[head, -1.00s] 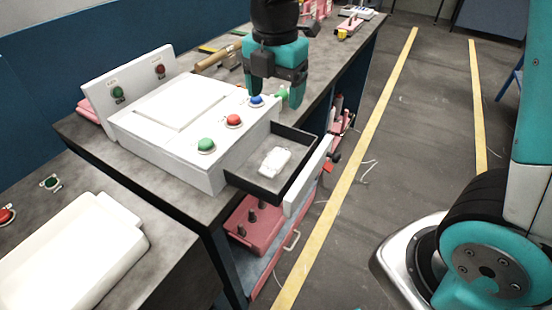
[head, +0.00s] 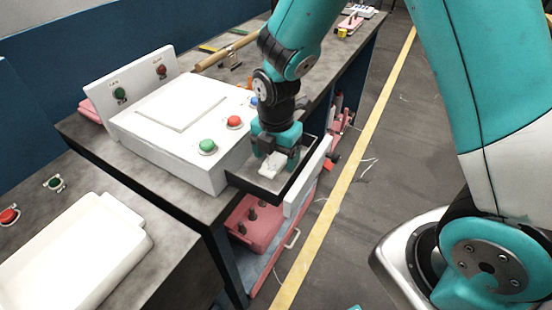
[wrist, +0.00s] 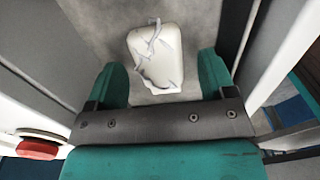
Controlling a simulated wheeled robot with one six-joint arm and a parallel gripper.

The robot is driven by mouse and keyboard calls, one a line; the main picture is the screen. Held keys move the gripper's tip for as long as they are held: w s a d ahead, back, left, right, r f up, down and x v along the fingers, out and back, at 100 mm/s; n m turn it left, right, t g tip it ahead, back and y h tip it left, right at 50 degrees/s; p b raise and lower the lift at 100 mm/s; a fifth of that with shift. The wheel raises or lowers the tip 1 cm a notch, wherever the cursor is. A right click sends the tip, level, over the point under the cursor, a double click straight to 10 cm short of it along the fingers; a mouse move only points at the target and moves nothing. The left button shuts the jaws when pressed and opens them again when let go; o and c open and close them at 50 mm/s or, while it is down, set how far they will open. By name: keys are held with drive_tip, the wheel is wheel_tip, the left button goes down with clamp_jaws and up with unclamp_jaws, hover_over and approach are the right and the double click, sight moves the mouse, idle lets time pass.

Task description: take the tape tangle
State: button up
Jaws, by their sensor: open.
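The tape tangle (wrist: 155,54) is a white, rounded block with loose strips on top. It lies on the grey floor of the open drawer (head: 240,179). In the head view the tangle (head: 272,164) is partly covered by my gripper (head: 275,158). In the wrist view my gripper (wrist: 164,80) is open, with its teal fingers apart. The tangle lies just ahead of the fingertips, roughly centred between them. I cannot tell whether the fingers touch it.
The drawer walls stand close on both sides of my gripper. A white box with a green button (head: 207,146) and a red button (head: 234,122) stands to the left. A white tray (head: 122,246) sits at lower left.

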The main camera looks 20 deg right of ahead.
sight(276, 159)
drive_tip(key=shift+f, duration=0.2)
drive_tip(key=c, duration=1)
drive_tip(key=shift+r, duration=0.1)
wheel_tip(276, 159, up, 20)
